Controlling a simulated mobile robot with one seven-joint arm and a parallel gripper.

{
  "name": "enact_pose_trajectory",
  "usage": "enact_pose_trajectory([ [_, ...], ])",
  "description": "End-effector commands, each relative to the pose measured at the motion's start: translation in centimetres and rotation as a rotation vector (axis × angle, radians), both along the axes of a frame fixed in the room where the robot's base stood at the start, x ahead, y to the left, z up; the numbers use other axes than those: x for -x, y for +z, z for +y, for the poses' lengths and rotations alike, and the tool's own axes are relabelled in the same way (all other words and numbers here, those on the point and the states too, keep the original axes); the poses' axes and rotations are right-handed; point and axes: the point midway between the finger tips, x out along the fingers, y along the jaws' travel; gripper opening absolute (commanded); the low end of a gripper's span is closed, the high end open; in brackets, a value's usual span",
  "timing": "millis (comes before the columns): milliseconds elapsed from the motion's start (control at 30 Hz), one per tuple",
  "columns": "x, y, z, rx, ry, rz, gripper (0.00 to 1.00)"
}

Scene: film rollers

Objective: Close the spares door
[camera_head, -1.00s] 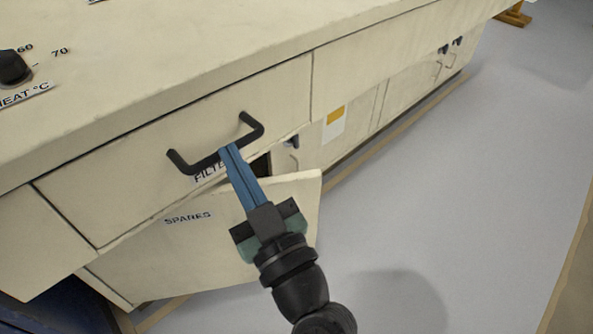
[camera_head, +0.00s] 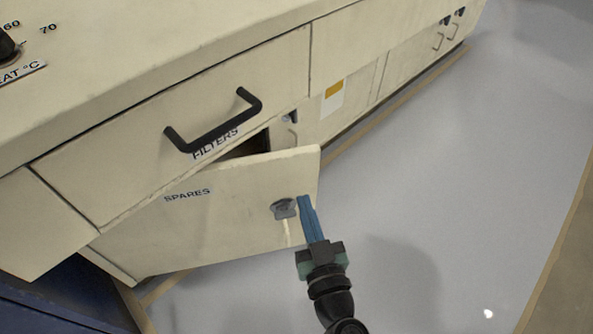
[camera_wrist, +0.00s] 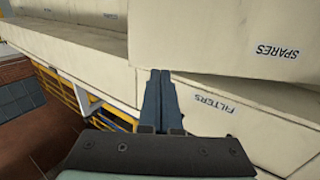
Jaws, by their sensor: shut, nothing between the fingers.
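The spares door (camera_head: 225,225) is a cream panel with a "SPARES" label, below the filters drawer (camera_head: 120,150). It stands ajar, its right edge swung out from the cabinet and a dark gap showing above it. A grey latch (camera_head: 284,208) sits near that free edge. My gripper (camera_head: 304,197) has its blue fingers shut and empty, just right of the latch by the free edge; I cannot tell whether they touch the door. In the wrist view the fingers (camera_wrist: 160,74) point toward the cream panels, with the spares door (camera_wrist: 225,35) at upper right.
The filters drawer has a black bar handle (camera_head: 212,128) jutting out above the door. More cabinet fronts (camera_head: 400,70) run on to the right. The grey floor (camera_head: 440,190) is clear at right. A dark blue object (camera_head: 60,295) stands at lower left.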

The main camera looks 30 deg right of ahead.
Motion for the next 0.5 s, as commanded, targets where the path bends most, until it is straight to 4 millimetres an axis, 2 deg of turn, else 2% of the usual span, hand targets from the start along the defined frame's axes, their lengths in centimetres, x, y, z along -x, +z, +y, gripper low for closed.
enact_pose_trajectory([
  [33,-1.1,0.4,-0.2,0.0,0.001,-0.003,0.0],
  [200,-3.9,0.3,-1.0,0.0,0.001,-0.002,0.0],
  [500,-6.9,0.1,-1.9,0.0,-0.001,-0.001,0.0],
])
